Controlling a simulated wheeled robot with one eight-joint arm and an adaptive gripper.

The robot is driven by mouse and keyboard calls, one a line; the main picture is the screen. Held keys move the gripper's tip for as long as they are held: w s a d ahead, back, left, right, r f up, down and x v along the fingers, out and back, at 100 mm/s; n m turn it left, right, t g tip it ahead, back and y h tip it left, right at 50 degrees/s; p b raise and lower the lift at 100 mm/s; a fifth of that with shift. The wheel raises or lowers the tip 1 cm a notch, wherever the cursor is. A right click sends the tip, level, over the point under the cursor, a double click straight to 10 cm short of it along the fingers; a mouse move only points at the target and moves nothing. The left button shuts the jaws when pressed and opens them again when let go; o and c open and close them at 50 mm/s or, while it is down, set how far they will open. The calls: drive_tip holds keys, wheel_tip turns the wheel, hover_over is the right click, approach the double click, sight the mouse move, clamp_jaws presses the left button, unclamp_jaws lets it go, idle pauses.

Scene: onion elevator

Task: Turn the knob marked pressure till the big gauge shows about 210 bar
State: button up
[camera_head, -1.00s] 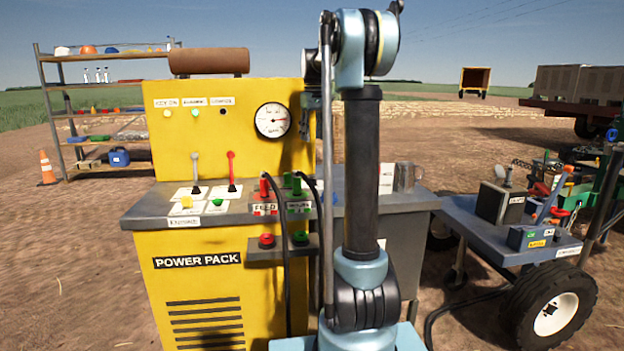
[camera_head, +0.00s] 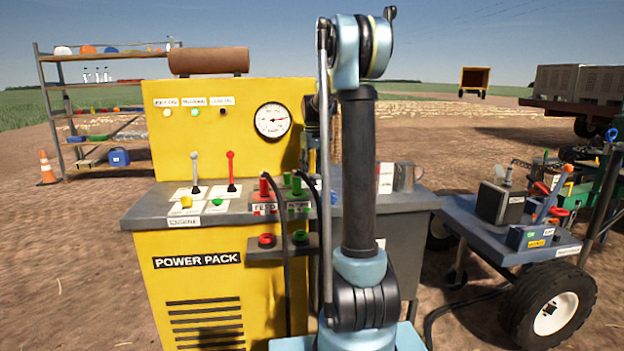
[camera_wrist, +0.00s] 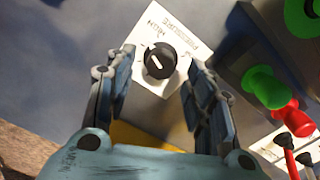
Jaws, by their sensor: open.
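The black knob (camera_wrist: 160,61) shows in the wrist view on a white plate (camera_wrist: 150,28), with a pale pointer line on its face. In the head view my arm hides the knob and the gripper. The big round gauge (camera_head: 272,120) is on the yellow panel; its needle points roughly right, and its numbers are too small to read.
The yellow power pack (camera_head: 225,140) carries a white-handled lever (camera_head: 195,168) and a red lever (camera_head: 231,168). Red and green hose couplings (camera_wrist: 275,92) stand close right of my gripper in the wrist view. A metal mug (camera_head: 405,177) stands on the grey top behind my arm.

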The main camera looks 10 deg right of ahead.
sight(312, 181)
drive_tip(key=shift+f, duration=1.35)
drive_tip(key=c, duration=1.1)
drive_tip(key=shift+o, duration=0.2)
drive_tip(key=shift+m, duration=0.8)
drive_tip(key=o, duration=1.1)
drive_tip(key=shift+c, duration=0.2)
